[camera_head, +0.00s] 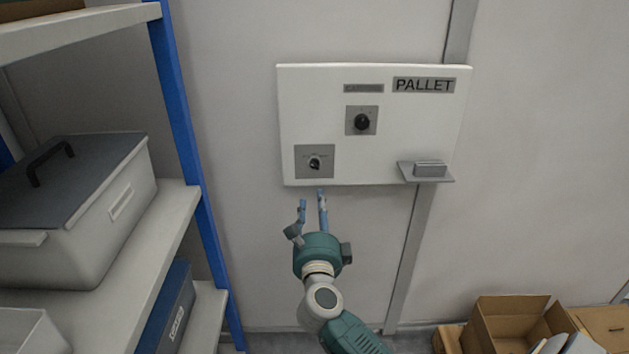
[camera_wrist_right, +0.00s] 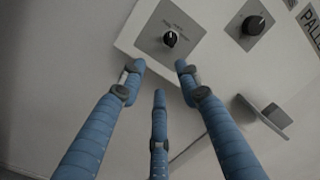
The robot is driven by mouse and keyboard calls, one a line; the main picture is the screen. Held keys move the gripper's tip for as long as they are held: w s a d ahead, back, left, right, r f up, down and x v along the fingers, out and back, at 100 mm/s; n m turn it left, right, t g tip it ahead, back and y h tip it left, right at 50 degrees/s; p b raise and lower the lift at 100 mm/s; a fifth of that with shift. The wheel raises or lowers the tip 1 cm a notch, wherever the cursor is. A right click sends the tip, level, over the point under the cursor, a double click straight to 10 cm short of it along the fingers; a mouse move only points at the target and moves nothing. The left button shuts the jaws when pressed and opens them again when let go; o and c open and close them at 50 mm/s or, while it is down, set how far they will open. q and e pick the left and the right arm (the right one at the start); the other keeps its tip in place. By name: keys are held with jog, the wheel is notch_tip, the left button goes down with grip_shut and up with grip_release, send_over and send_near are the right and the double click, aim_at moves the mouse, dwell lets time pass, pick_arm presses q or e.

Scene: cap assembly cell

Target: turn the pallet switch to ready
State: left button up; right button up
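A white panel (camera_head: 408,130) with a PALLET label (camera_head: 424,85) is fixed to the wall. A black rotary switch (camera_head: 314,163) on a grey plate sits at its lower left, and it also shows in the right wrist view (camera_wrist_right: 170,39). A second black knob (camera_head: 361,122) sits higher up and to the right, also in the right wrist view (camera_wrist_right: 254,25). My right gripper (camera_head: 313,200) is just below the panel's lower edge, under the lower switch. My left gripper is not in view.
A small grey ledge with a block (camera_head: 429,170) juts from the panel's lower right. A shelf with a blue post (camera_head: 186,130) and a lidded grey box (camera_head: 110,222) stands at left. Open cardboard boxes (camera_head: 510,325) are at lower right.

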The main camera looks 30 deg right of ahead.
aim_at(314, 168)
jog(key=w+d+r+m, duration=0.1)
jog(key=w, duration=0.2)
jog(key=w+d+r+m, duration=0.1)
jog(key=w+d, duration=0.1)
jog(key=w+d+r+m, duration=0.1)
jog(key=w+d+m, duration=0.1)
jog(key=w, duration=0.1)
jog(key=shift+w+d+r+g, duration=0.2)
jog(key=shift+w+r+g, duration=0.15)
jog(key=shift+r+g, duration=0.05)
grip_shut()
